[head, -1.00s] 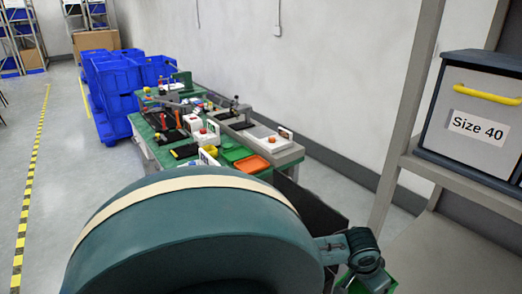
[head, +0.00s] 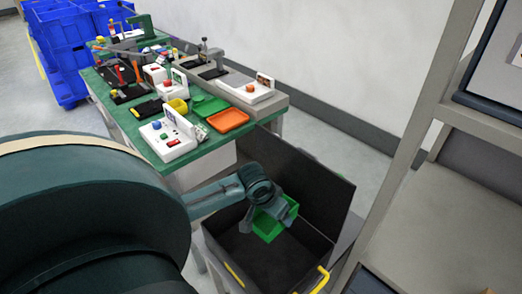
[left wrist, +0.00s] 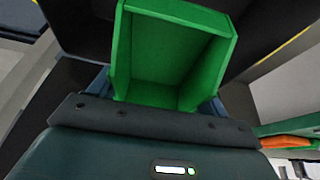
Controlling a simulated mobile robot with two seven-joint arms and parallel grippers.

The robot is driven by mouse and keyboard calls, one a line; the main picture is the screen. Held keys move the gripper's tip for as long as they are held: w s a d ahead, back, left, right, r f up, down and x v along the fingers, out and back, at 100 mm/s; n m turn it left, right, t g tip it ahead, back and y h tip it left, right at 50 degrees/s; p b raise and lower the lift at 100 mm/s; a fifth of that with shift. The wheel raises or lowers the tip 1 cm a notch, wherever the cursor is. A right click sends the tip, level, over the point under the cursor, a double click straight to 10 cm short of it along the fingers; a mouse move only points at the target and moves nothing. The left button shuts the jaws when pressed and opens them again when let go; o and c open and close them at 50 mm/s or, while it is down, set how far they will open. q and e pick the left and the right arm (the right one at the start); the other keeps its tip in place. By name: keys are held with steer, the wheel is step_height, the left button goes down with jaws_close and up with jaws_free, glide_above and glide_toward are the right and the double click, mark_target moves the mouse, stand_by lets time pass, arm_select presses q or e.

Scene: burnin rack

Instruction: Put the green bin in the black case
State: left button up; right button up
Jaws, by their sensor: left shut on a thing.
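The green bin (head: 268,226) is held by my left gripper (head: 276,208) over the open black case (head: 262,262). The left wrist view shows the bin (left wrist: 172,55) close up, tilted, with its empty inside facing the camera and my left gripper (left wrist: 165,100) shut on it. The case has its lid (head: 310,190) raised at the back and yellow handles. In the head view the bin overlaps the case's interior; I cannot tell whether it touches the floor of the case. My right gripper is not in view.
A green-topped workbench (head: 215,140) with an orange tray (head: 228,121), white boxes and tools stands behind the case. Grey shelving (head: 435,215) is at the right. Blue crates (head: 62,45) stand at the far left.

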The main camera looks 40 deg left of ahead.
mark_target(273, 220)
arm_select(q)
steer(key=shift+m, duration=0.4)
steer(key=f+b, duration=0.1)
steer(key=f, duration=0.2)
steer(key=f+b, duration=0.2)
steer(key=shift+w+d+f, duration=0.15)
steer(key=shift+w+f, duration=0.05)
steer(key=shift+f, duration=0.2)
step_height(273, 220, down, 5)
steer(key=shift+s+d+f+b, duration=0.1)
steer(key=shift+s+f+b, duration=0.05)
steer(key=shift+b, duration=0.4)
steer(key=shift+f+b, duration=0.4)
steer(key=shift+f, duration=1.75)
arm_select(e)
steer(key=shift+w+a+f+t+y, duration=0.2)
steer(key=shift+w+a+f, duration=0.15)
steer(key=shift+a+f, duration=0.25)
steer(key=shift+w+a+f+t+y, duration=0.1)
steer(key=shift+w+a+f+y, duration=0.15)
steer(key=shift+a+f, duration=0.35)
arm_select(q)
steer(key=shift+f, duration=0.1)
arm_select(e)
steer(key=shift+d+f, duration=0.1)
arm_select(q)
steer(key=o, duration=1)
